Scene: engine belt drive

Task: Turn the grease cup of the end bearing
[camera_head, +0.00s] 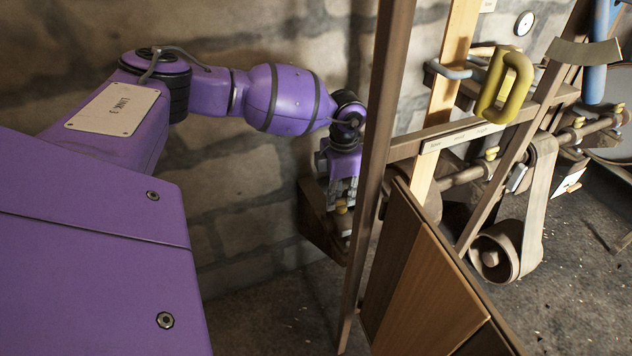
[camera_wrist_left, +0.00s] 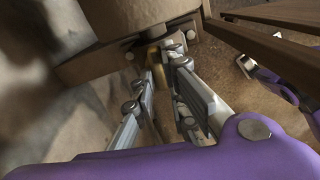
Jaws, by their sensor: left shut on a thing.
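The grease cup is a small brass-yellow piece (camera_head: 341,207) low on the end bearing, a brown block (camera_head: 318,228) by the brick wall. My left gripper (camera_head: 343,190) reaches down to it from above, behind the wooden post. In the left wrist view the brass cup (camera_wrist_left: 155,68) sits between the fingertips of my left gripper (camera_wrist_left: 166,62), which are shut on it. The brown bearing block (camera_wrist_left: 90,62) is just beyond the fingertips. The fingers hide part of the cup, so its turn angle cannot be told.
A wooden post (camera_head: 378,130) stands close to the right of my left wrist. A slatted wooden panel (camera_head: 425,285) is in front. A belt (camera_head: 540,190) on a pulley (camera_head: 494,254) and a yellow handle (camera_head: 503,82) are at right. Brick wall (camera_head: 250,170) lies behind my arm.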

